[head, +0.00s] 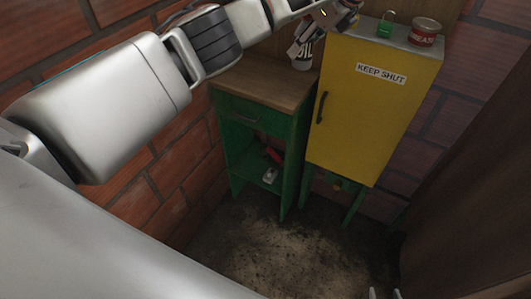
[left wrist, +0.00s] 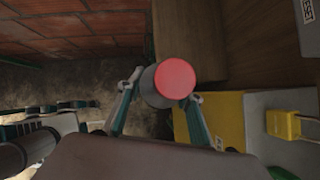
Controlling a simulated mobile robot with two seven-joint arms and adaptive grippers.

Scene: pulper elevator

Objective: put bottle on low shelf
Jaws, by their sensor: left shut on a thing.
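My left gripper (head: 318,32) is shut on a bottle (head: 302,63) with dark lettering, partly hidden by the fingers. In the left wrist view, the bottle's red round cap (left wrist: 176,77) shows between the fingers of the left gripper (left wrist: 160,92). In the head view the bottle appears by the back right of the green cabinet's wooden top (head: 262,80); I cannot tell if it touches. The low shelf (head: 242,168) is inside the green cabinet, under its drawer. My right gripper (head: 384,293) shows only its tips at the bottom edge; they are apart, with nothing seen between them.
A red item (head: 273,155) and a small pale item (head: 269,175) are in the shelf opening. A yellow cabinet (head: 370,120) marked KEEP SHUT stands right of the green one, with a padlock (head: 384,28) and a grease tin (head: 425,33) on top. Brick walls are behind.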

